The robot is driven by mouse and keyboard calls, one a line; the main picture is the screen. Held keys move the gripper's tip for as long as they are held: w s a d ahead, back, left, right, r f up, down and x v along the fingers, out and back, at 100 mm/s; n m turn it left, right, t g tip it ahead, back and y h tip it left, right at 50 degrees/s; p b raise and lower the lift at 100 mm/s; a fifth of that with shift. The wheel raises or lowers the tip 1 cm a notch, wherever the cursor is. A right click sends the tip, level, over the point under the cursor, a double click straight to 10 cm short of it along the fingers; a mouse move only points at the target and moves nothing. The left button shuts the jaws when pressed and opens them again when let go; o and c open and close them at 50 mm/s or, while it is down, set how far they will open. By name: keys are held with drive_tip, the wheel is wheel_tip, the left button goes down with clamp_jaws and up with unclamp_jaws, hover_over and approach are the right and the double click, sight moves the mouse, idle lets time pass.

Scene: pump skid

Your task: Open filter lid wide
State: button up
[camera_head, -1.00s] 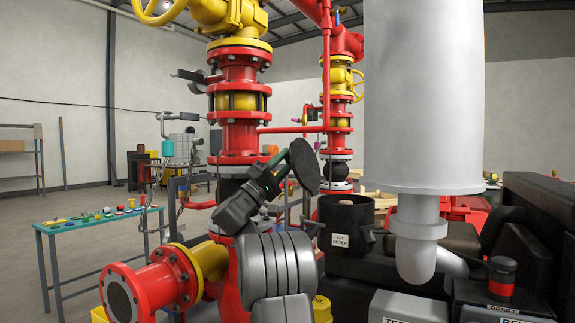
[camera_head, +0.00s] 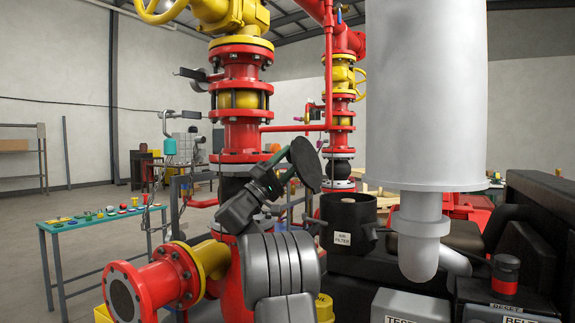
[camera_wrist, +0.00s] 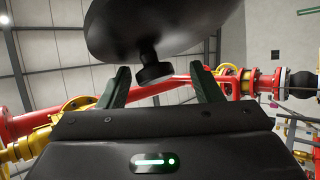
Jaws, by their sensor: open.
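The black filter housing (camera_head: 347,222), labelled "AIR FILTER", stands open at the top, and a tan filter core (camera_head: 347,200) shows inside. Its round black lid (camera_head: 306,165) stands up steeply above and to the left of the housing. My gripper (camera_head: 283,172) is beside the lid, on its left side. In the wrist view the lid (camera_wrist: 160,25) fills the top, and its round knob (camera_wrist: 153,70) sits between the two fingers of my gripper (camera_wrist: 160,85). The fingers are open, with a gap on each side of the knob.
A large grey cylinder (camera_head: 424,90) with a bent pipe hangs close to the right of the housing. Red flanged piping (camera_head: 241,130) rises behind my arm. Labelled boxes (camera_head: 410,307) are at the lower right. A teal table (camera_head: 100,222) stands far left.

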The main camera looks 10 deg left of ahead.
drive_tip(key=b+v, duration=0.3)
drive_tip(key=v, duration=1)
drive_tip(key=shift+s+a+f, duration=0.2)
drive_tip(key=shift+a+f, duration=0.05)
drive_tip(key=shift+r, duration=0.25)
drive_tip(key=c, duration=0.5)
drive_tip(key=r+n+y+p, duration=0.2)
drive_tip(key=r+n+p, duration=0.1)
drive_tip(key=s+r+n+y+p, duration=0.1)
drive_tip(key=r+y+p, duration=0.1)
drive_tip(key=shift+a+r+n+t, duration=0.15)
drive_tip(key=shift+n+t, duration=0.15)
drive_tip(key=shift+t, duration=0.1)
clamp_jaws()
drive_tip(key=shift+s+a+r+n+y+p, duration=1.35)
drive_tip(key=shift+r+n+y+p, duration=1.2)
drive_tip(key=shift+n+y+p, duration=1.55)
drive_tip(key=w+d+r+y+p, duration=0.1)
drive_tip(key=w+d+p, duration=0.2)
drive_tip(key=w+d, duration=0.4)
drive_tip(key=shift+w+d, duration=0.4)
drive_tip(key=shift+w, duration=0.05)
